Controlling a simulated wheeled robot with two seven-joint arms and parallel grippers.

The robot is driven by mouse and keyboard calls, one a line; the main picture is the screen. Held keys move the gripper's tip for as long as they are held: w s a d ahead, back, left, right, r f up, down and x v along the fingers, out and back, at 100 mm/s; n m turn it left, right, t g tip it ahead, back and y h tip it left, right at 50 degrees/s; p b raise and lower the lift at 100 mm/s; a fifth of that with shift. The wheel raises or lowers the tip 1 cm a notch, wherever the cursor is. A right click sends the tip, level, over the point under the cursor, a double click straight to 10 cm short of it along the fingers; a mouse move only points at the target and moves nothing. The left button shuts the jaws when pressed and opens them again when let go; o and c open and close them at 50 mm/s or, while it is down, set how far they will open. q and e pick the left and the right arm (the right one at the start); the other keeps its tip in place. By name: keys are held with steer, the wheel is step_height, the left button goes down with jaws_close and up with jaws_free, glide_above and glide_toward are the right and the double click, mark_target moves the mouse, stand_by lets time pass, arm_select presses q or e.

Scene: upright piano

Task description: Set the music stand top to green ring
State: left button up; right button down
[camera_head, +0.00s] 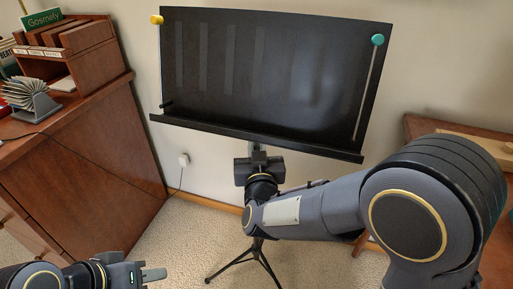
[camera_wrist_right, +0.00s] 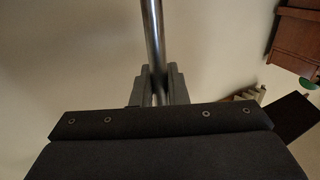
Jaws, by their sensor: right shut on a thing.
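The music stand has a wide black desk (camera_head: 262,75) with a bottom ledge, tilted slightly, on a post above a black tripod base (camera_head: 257,255). A yellow knob (camera_head: 157,20) is at its top left corner and a teal-green knob (camera_head: 377,40) at its top right, above a thin rod. My right gripper (camera_wrist_right: 159,88) is shut on the stand's metal post (camera_wrist_right: 153,35), just below the desk. In the head view its fingers are mostly hidden by its own wrist. My left gripper (camera_head: 152,275) is low at the left, away from the stand. I cannot make out a green ring on the post.
A brown wooden cabinet (camera_head: 95,165) stands at the left with an organizer (camera_head: 75,45) and a card file (camera_head: 32,98) on it. A wooden surface (camera_head: 425,125) is at the right. A cord hangs from a wall outlet (camera_head: 183,159). Carpet is open left of the tripod.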

mark_target(260, 140)
steer(key=shift+r, duration=0.1)
step_height(260, 140, up, 8)
steer(key=p, duration=0.6)
steer(key=shift+r+p, duration=0.25)
steer(key=shift+p, duration=0.05)
steer(key=shift+f, duration=0.1)
steer(key=c, duration=1.6)
jaws_free()
steer(key=shift+o, duration=0.4)
steer(key=shift+f, duration=0.15)
steer(key=shift+s, duration=0.1)
steer(key=s, duration=0.5)
steer(key=s+p, duration=0.1)
steer(key=s, duration=0.1)
steer(key=shift+s+d, duration=0.3)
